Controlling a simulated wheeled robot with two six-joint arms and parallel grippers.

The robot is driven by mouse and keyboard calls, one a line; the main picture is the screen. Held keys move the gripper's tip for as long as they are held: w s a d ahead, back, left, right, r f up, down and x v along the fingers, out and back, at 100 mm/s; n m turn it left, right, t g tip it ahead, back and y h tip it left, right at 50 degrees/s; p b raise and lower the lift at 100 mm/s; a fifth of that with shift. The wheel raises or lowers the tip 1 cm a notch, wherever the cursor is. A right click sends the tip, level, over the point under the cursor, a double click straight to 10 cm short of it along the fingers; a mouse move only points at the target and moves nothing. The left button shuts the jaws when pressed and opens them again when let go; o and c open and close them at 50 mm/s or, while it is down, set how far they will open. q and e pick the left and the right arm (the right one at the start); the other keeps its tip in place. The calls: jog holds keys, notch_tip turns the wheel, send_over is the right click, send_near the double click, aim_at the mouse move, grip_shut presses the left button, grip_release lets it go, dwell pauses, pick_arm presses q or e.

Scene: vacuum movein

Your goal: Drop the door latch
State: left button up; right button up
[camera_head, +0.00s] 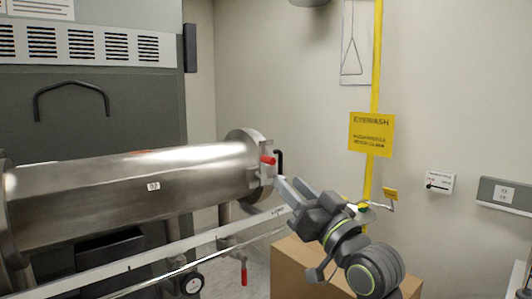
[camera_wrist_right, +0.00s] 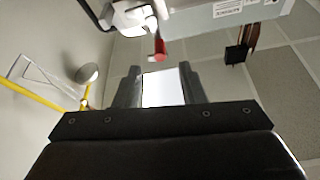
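A steel cylindrical chamber (camera_head: 130,185) lies across the left of the head view. At its right end is a round door flange (camera_head: 245,143) with a red-tipped latch handle (camera_head: 267,159) and a black handle (camera_head: 279,163) beside it. My right gripper (camera_head: 291,188) is just below and right of the red handle, fingers apart. In the right wrist view the red handle (camera_wrist_right: 159,46) lies beyond the fingertips (camera_wrist_right: 160,75), not between them. A bright white patch shows between the fingers; I cannot tell what it is. My left gripper is out of view.
A cardboard box (camera_head: 290,272) stands below my right arm. A yellow pole (camera_head: 376,60) with an eyewash sign (camera_head: 371,134) is behind the arm. A red-handled valve (camera_head: 243,272) hangs under the chamber. A pale rail (camera_head: 150,262) runs in front of the chamber.

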aim_at(266, 160)
jog(key=p+x, duration=0.3)
jog(key=x, duration=0.7)
jog(key=shift+p, duration=0.35)
jog(key=shift+f, duration=0.1)
